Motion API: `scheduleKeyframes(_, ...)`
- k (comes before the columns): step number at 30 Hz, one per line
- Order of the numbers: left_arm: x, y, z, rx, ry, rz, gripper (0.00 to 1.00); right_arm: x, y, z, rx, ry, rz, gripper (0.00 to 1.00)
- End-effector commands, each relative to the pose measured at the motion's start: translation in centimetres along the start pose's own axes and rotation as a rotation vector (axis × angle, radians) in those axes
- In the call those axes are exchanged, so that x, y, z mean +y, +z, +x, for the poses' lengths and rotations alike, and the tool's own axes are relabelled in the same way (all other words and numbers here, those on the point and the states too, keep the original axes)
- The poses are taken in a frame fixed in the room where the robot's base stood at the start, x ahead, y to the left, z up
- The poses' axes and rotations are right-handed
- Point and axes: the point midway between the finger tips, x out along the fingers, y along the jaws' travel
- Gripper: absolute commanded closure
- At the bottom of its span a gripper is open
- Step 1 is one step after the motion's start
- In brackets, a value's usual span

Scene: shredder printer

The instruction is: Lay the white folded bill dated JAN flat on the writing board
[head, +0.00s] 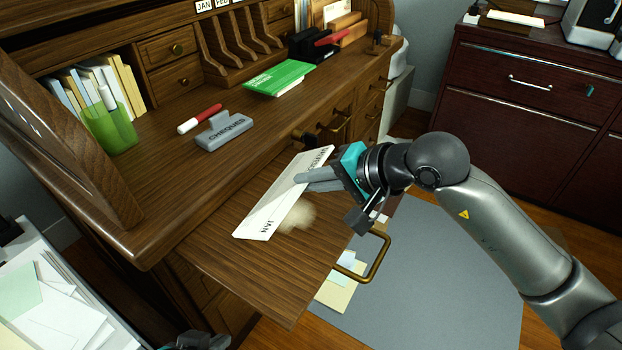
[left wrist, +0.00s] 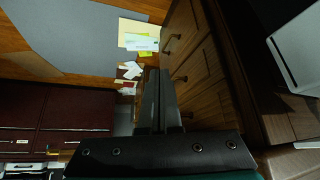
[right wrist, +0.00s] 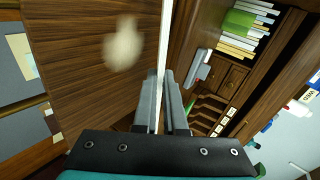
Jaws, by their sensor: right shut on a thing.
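The white folded bill (head: 283,197) shows the word JAN at its near end in the head view. My right gripper (head: 312,181) is shut on it near its far end. The bill is held tilted over the pulled-out writing board (head: 265,277); whether its lower edge touches the board I cannot tell. In the right wrist view the bill (right wrist: 162,60) is seen nearly edge-on between the fingers (right wrist: 163,100). My left gripper (left wrist: 157,100) has its fingers together and empty in its wrist view, low beside the desk; only a dark part shows in the head view.
A pale round stain (head: 298,216) marks the board. A brass handle (head: 377,262) is at its right edge. On the desk are a grey CHEQUES block (head: 224,131), a red-and-white marker (head: 199,119), a green book (head: 280,77) and a green cup (head: 110,128). Papers lie on the floor.

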Motion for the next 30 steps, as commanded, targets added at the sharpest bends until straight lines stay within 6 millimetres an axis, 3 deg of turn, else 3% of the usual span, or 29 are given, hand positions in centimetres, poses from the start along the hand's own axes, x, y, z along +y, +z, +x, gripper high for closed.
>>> scheduleKeyframes(12, 2.1, -1.9, 1.5, 0.192, 0.054, 0.004, 1.00, 1.0, 0.1, 0.7, 0.001, -0.001, 0.000, 1.00)
scheduleKeyframes(27, 2.5, -2.4, 1.5, 0.234, 0.066, 0.002, 1.00, 1.2, 0.1, 0.8, 0.001, -0.001, -0.001, 1.00)
scheduleKeyframes(28, 2.5, -2.4, 1.5, 0.234, 0.066, 0.002, 1.00, 1.2, 0.1, 0.8, 0.001, -0.001, -0.001, 0.88)
scheduleKeyframes(30, 2.5, -2.4, 1.5, 0.234, 0.066, 0.002, 1.00, 1.2, 0.1, 0.8, 0.001, -0.001, -0.001, 0.80)
